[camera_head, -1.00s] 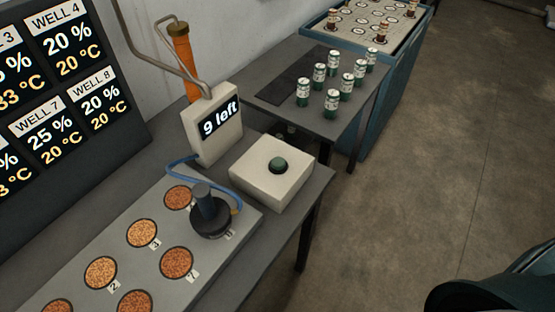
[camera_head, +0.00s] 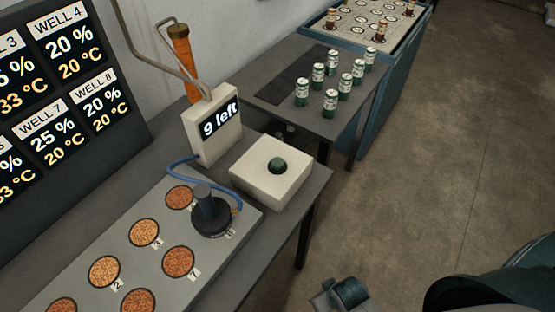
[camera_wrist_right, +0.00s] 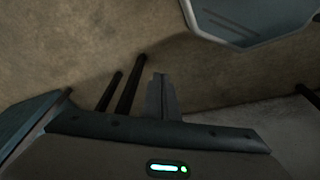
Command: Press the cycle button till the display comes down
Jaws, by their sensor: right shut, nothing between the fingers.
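The cycle button is a dark green round knob (camera_head: 277,166) on a cream box (camera_head: 262,186) near the table's right corner. Nothing touches it. In the head view my right arm shows at the bottom right, low and apart from the button. In the right wrist view my right gripper (camera_wrist_right: 162,95) is shut and empty, with floor and dark table legs beyond it. My left gripper is not in view.
A plate with several grain-filled wells (camera_head: 223,262) and a dark plug with a blue cable (camera_head: 211,215) lies left of the box. Several green cans (camera_head: 331,98) stand on the farther table. A large screen (camera_head: 60,90) is at left. Floor at right is clear.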

